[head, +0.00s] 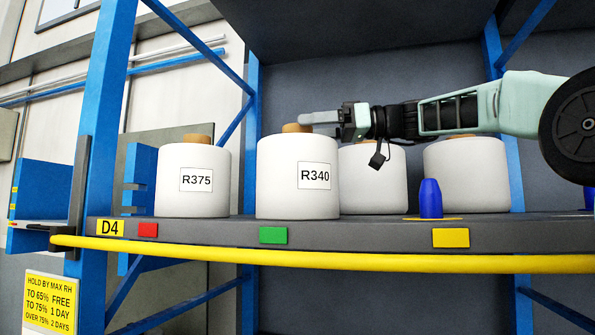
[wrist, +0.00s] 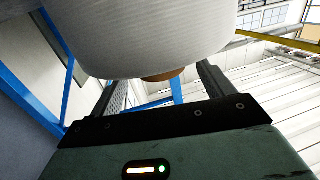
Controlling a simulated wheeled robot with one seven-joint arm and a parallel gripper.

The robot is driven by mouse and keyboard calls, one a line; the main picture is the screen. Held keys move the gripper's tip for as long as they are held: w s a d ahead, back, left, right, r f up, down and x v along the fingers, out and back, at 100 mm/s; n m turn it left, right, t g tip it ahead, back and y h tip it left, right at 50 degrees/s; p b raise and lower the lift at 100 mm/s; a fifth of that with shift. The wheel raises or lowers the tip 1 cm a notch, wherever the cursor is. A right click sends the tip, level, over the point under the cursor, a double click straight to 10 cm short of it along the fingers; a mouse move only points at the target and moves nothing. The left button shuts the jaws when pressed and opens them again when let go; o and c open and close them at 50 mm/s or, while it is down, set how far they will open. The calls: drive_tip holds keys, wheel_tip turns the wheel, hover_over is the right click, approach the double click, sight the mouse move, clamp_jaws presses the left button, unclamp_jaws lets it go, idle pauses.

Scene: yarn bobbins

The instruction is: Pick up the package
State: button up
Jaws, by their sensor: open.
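No separate package shows; several white yarn bobbins stand upright on the shelf. The bobbin labelled R340 (head: 290,190) is in the middle, with a brown core (head: 292,128) sticking up from its top. My gripper (head: 305,118) reaches in from the right, level with this core. In the wrist view a white bobbin (wrist: 140,35) fills the top, and its brown core end (wrist: 163,76) appears between the two open fingers of my gripper (wrist: 160,80). I cannot tell whether a finger touches the core. Nothing is held.
Bobbin R375 (head: 185,195) stands to the left. Two unlabelled bobbins (head: 372,190) (head: 468,180) stand to the right, behind my arm. A blue cone (head: 430,200) is near the shelf's front. A yellow rail (head: 330,261) runs along the shelf edge. A blue upright (head: 100,130) stands left.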

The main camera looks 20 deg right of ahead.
sight(289, 130)
drive_tip(key=p+x, duration=0.3)
drive_tip(key=x, duration=0.1)
drive_tip(key=shift+a+f+p, duration=0.1)
drive_tip(key=shift+a+p, duration=0.25)
drive_tip(key=shift+w+a+f, duration=0.15)
drive_tip(key=shift+a+f, duration=0.05)
drive_tip(key=shift+a, duration=0.1)
drive_tip(key=shift+c, duration=0.3)
clamp_jaws()
drive_tip(key=shift+r, duration=0.15)
